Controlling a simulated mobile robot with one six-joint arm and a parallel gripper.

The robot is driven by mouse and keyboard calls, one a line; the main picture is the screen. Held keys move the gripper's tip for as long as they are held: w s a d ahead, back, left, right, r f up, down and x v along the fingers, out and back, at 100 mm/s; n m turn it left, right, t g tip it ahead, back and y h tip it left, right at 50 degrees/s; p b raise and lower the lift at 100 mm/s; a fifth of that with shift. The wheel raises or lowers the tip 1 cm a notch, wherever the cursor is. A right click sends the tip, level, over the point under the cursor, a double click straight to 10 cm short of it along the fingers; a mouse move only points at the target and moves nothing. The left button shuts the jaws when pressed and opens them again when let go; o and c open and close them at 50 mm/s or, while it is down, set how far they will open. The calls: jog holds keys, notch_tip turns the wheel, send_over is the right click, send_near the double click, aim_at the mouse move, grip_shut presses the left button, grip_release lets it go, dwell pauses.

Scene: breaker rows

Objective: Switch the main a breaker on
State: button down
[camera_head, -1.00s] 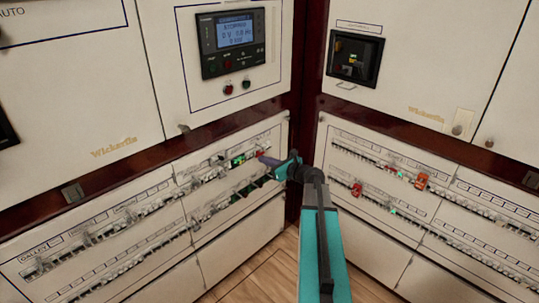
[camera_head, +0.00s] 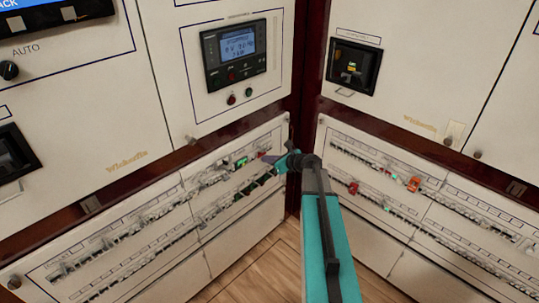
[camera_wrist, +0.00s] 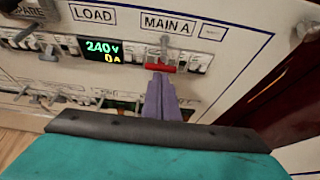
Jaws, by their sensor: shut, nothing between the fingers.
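The main A breaker (camera_wrist: 160,67) has a wide red part and sits under the "MAIN A" label (camera_wrist: 168,25) in the wrist view. A grey toggle stands up above the red part. My gripper (camera_wrist: 159,78) is shut and empty, its purple fingers pointing at the panel with their tips right at the lower edge of the red part. I cannot tell whether they touch it. In the head view my gripper (camera_head: 266,158) is at the right end of the left panel's upper breaker row, and it hides most of the breaker there.
A display (camera_wrist: 101,50) reading 240 V and 0 A is left of the breaker, with more white breakers on both sides. A lower breaker row (camera_head: 240,193) runs beneath. The corner with the right-hand panel (camera_head: 410,190) is close to my arm.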

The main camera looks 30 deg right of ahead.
jog(key=shift+r+g+p, duration=0.5)
jog(key=shift+p, duration=0.85)
jog(key=shift+a+f, duration=0.1)
jog(key=shift+f, duration=0.15)
jog(key=shift+r, duration=0.1)
jog(key=shift+r+p, duration=0.5)
jog(key=shift+r, duration=0.25)
jog(key=b+v, duration=0.1)
jog(key=v, duration=1.2)
jog(key=shift+s+r, duration=0.2)
jog(key=shift+s, duration=0.15)
